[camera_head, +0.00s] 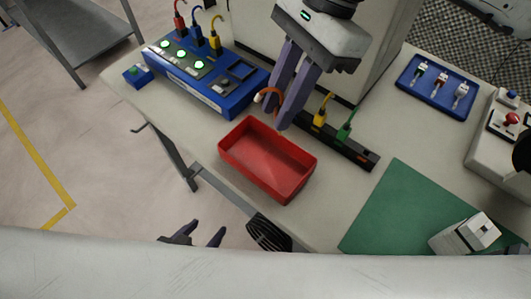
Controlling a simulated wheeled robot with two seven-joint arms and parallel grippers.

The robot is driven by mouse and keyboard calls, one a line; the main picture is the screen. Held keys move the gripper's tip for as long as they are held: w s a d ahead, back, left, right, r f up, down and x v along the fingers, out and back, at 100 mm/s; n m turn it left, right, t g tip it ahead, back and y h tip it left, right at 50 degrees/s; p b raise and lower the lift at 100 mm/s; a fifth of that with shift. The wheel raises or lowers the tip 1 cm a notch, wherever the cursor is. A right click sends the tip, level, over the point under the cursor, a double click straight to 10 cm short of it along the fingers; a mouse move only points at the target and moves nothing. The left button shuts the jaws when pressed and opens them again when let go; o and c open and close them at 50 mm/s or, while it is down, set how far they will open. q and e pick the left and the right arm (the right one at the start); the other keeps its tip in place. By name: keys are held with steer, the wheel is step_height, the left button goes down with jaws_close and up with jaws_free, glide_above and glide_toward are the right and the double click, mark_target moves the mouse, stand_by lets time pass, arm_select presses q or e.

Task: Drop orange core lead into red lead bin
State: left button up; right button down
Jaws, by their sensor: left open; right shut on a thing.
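My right gripper (277,114) reaches down from the top centre, just behind the red lead bin. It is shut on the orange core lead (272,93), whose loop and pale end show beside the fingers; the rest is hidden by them. The red lead bin (253,175) is an open, empty-looking rectangular tray on the bench. The fingers are near its back edge, and I cannot tell their exact height. My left gripper (197,236) is open and empty, low in the picture, in front of the bench edge.
A blue panel (215,88) with green lights and several leads stands behind left. A black strip (355,152) with yellow and green plugs lies right of the bin. A blue connector tray (421,100), a red-knob control box (499,133) and a green mat (393,207) are further right.

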steer(key=shift+a+r, duration=0.1)
steer(key=shift+a, duration=0.15)
steer(key=shift+m, duration=0.3)
steer(key=shift+f+b, duration=0.35)
steer(key=shift+f, duration=0.5)
steer(key=shift+f+b, duration=0.65)
steer(key=shift+f, duration=1.5)
arm_select(q)
steer(key=shift+w+f, duration=0.35)
steer(key=shift+f, duration=0.45)
arm_select(e)
steer(key=c, duration=1.4)
jaws_free()
steer(key=shift+c, duration=0.2)
arm_select(q)
steer(key=shift+s, duration=0.1)
